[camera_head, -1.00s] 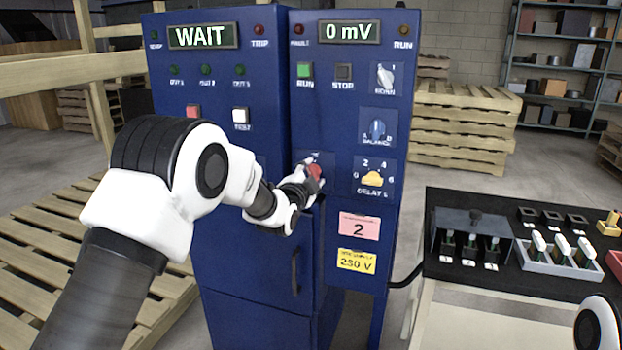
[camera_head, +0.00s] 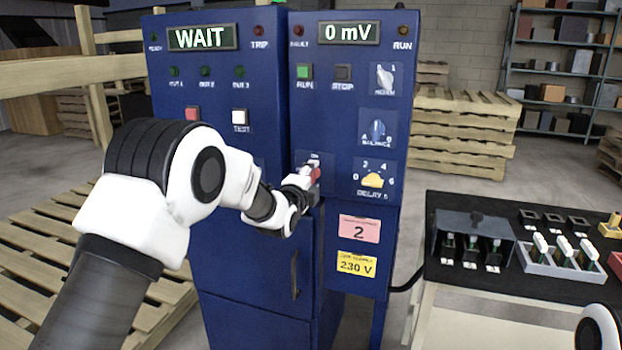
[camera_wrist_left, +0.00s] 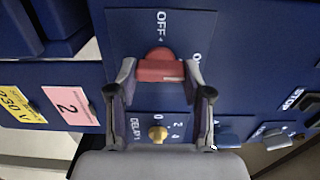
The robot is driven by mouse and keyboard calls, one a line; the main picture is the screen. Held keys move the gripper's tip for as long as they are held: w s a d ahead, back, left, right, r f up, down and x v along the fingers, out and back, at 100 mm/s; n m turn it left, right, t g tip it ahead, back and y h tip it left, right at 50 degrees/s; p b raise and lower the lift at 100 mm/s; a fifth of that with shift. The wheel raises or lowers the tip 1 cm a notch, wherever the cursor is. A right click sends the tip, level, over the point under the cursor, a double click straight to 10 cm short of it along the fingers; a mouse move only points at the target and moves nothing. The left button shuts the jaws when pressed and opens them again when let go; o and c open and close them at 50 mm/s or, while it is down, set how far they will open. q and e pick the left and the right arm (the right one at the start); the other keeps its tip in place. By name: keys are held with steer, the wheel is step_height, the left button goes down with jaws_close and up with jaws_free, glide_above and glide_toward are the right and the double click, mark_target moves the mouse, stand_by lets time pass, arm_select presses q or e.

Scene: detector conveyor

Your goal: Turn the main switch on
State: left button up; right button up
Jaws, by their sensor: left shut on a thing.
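The main switch is a red knob (camera_wrist_left: 162,68) on a dark blue plate (camera_wrist_left: 190,28) marked OFF in the left wrist view. In the head view the red knob (camera_head: 315,174) is partly hidden behind my left gripper (camera_head: 308,178). In the left wrist view my left gripper (camera_wrist_left: 160,82) has a finger on each side of the knob and is shut on it. An ON marking shows just above the knob in the head view. My right gripper is not in view; only a white piece of my right arm shows at the lower right.
The blue cabinet's displays read WAIT (camera_head: 203,37) and 0 mV (camera_head: 348,32). The yellow delay knob (camera_head: 373,180) sits right of the switch, with the balance knob (camera_head: 377,130) above it. A black bench (camera_head: 460,285) with modules stands at the right.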

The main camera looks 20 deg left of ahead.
arm_select(q)
steer(key=shift+f, duration=0.1)
steer(key=o, duration=1.2)
steer(key=shift+c, duration=0.2)
steer(key=s, duration=1.2)
steer(key=shift+a, duration=0.2)
